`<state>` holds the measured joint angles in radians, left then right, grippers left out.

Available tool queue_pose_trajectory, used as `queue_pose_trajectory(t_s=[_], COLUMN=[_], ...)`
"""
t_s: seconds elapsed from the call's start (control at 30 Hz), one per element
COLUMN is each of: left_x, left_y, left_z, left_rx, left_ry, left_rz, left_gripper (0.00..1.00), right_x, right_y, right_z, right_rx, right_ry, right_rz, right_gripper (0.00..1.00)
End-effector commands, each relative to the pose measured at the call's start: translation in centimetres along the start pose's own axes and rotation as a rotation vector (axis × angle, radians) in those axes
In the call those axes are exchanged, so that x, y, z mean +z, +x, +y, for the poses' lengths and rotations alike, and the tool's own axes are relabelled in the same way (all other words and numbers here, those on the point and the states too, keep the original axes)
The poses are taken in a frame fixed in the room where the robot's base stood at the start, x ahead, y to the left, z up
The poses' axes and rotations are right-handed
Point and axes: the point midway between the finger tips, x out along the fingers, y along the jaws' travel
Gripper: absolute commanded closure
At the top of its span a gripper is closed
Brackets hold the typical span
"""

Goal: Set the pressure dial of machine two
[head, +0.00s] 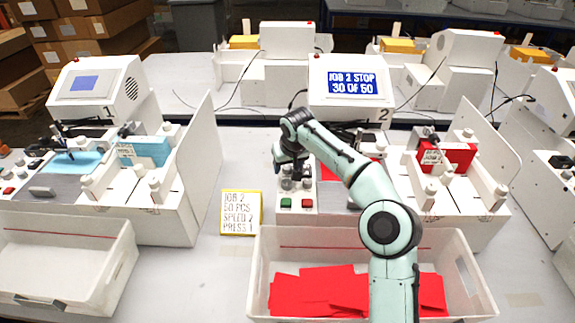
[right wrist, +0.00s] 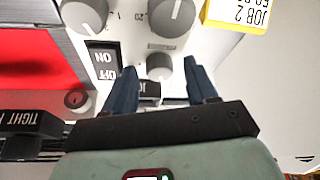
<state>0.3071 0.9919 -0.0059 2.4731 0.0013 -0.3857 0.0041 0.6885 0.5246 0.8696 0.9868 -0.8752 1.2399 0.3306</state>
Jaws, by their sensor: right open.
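Machine two (head: 347,115) stands at centre, its screen reading "JOB 2 STOP 30 OF 50". Its control panel (head: 300,190) has grey knobs, a green and a red button. My right gripper (head: 291,172) is over this panel. In the right wrist view my right gripper (right wrist: 160,85) is open, its blue fingers either side of a small grey knob (right wrist: 160,65); I cannot tell whether they touch it. Two larger grey dials (right wrist: 172,15) (right wrist: 85,14) lie beyond. I cannot read which is the pressure dial. My left gripper is not in view.
A yellow-edged card (head: 240,212) reads "JOB 2, 50 PCS, SPEED 2, PRESS 1". A white bin (head: 262,275) with red sheets stands in front. Machine one (head: 100,92) is at left with an empty bin (head: 60,250). An ON/OFF switch (right wrist: 105,60) sits near the fingers.

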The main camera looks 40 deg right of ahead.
Motion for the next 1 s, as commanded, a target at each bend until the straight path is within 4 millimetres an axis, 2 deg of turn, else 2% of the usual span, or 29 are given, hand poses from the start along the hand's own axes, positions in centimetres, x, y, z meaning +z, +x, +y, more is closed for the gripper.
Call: queue_pose_trajectory(t_s=[0.17, 0.2, 0.37, 0.73, 1.0], left_x=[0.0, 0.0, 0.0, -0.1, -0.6], left_y=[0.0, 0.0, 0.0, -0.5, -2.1], left_z=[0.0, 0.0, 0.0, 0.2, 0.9], left_rx=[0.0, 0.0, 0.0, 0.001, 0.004], left_ry=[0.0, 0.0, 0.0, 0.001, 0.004], left_rz=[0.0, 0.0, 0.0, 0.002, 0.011], left_gripper=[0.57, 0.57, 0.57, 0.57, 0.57], right_x=[0.0, 0.0, 0.0, -0.1, -0.2], right_y=[0.0, 0.0, 0.0, -0.1, -0.3], right_z=[0.0, 0.0, 0.0, 0.1, 0.2], right_rx=[0.0, 0.0, 0.0, -0.016, -0.081], right_ry=[0.0, 0.0, 0.0, -0.04, -0.196], right_rz=[0.0, 0.0, 0.0, 0.001, 0.002], right_gripper=[0.43, 0.46, 0.98, 0.99, 0.99])
